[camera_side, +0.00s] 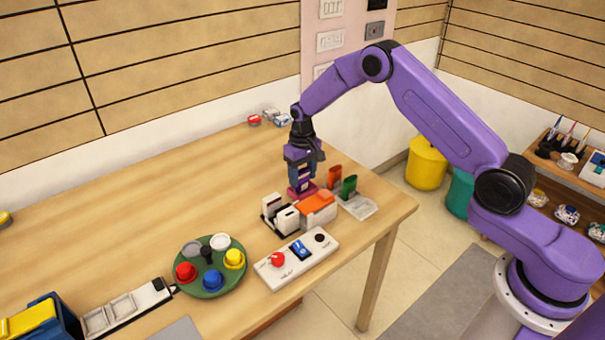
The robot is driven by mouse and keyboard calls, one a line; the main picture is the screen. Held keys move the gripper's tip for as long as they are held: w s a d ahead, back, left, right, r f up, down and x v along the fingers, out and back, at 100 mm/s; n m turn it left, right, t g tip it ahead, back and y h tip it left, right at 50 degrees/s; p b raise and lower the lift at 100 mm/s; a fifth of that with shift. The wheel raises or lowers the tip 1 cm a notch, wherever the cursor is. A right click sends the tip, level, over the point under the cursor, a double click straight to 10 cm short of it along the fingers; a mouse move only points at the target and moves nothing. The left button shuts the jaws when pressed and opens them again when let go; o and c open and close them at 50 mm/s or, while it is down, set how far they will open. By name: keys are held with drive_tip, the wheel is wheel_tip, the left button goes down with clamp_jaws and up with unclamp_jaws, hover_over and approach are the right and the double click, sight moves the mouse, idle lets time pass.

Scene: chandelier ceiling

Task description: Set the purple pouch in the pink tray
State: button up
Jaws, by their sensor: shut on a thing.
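My gripper (302,182) points down over the back right part of the wooden table, behind the white and orange items. It is shut on a small purple thing that appears to be the purple pouch (303,172); the fingers hide much of it. The pink tray (304,193) shows as a small pink patch directly below the gripper, partly covered by the fingers and by the things in front. I cannot tell whether the pouch touches the tray.
White holders (283,218) and an orange-topped box (316,207) stand just in front. Orange and green pieces (349,187) stand to the right. A white control panel (297,258) and a green round tray (212,281) with colored knobs lie nearer. The table's left middle is clear.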

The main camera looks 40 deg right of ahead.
drive_tip(key=shift+f, duration=0.2)
idle(0.5)
drive_tip(key=o, duration=1.4)
drive_tip(key=shift+r, duration=0.15)
drive_tip(key=shift+r, duration=3.55)
